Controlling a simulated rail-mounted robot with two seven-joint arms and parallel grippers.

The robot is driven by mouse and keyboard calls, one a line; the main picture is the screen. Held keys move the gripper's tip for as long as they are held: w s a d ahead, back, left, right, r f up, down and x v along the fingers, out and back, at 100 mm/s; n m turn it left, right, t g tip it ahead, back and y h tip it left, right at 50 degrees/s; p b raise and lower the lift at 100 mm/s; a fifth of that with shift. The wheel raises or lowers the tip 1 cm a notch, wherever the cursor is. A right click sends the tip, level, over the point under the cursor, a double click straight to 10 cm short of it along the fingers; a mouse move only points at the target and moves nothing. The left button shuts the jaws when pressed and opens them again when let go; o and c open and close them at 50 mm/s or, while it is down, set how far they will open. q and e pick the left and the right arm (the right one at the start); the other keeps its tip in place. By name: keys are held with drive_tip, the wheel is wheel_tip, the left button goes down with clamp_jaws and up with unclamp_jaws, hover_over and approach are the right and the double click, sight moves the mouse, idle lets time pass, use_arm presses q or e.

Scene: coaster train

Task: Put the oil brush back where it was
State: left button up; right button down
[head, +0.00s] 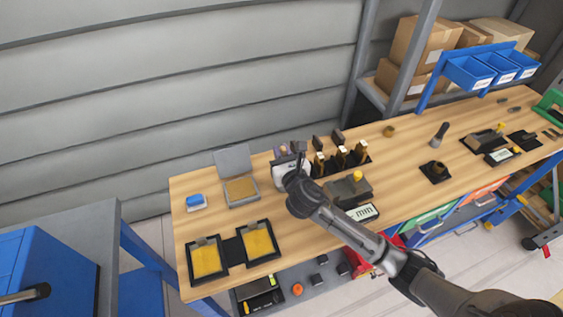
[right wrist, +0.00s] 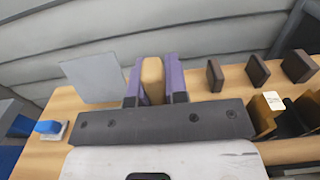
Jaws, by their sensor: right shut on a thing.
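My right gripper (head: 283,151) is above the back edge of the wooden bench, left of the black rack. In the right wrist view its two purple fingers (right wrist: 153,82) are shut on a tan wooden piece (right wrist: 152,76), which looks like the handle of the oil brush. The brush's lower end is hidden behind the gripper's body. My left gripper is not in view.
The black rack (head: 361,156) holds brass-coloured pieces, with dark blocks (right wrist: 257,70) behind. An open-lidded tan pad box (head: 240,189), a blue block (head: 195,201) and two yellow pads in black trays (head: 206,260) are at left. A dark block with a display (head: 362,212) sits in front.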

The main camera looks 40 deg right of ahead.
wheel_tip(320, 180, down, 4)
drive_tip(key=shift+r+b, duration=0.1)
drive_tip(key=shift+b, duration=0.65)
drive_tip(key=c, duration=1.6)
unclamp_jaws()
drive_tip(key=o, duration=0.5)
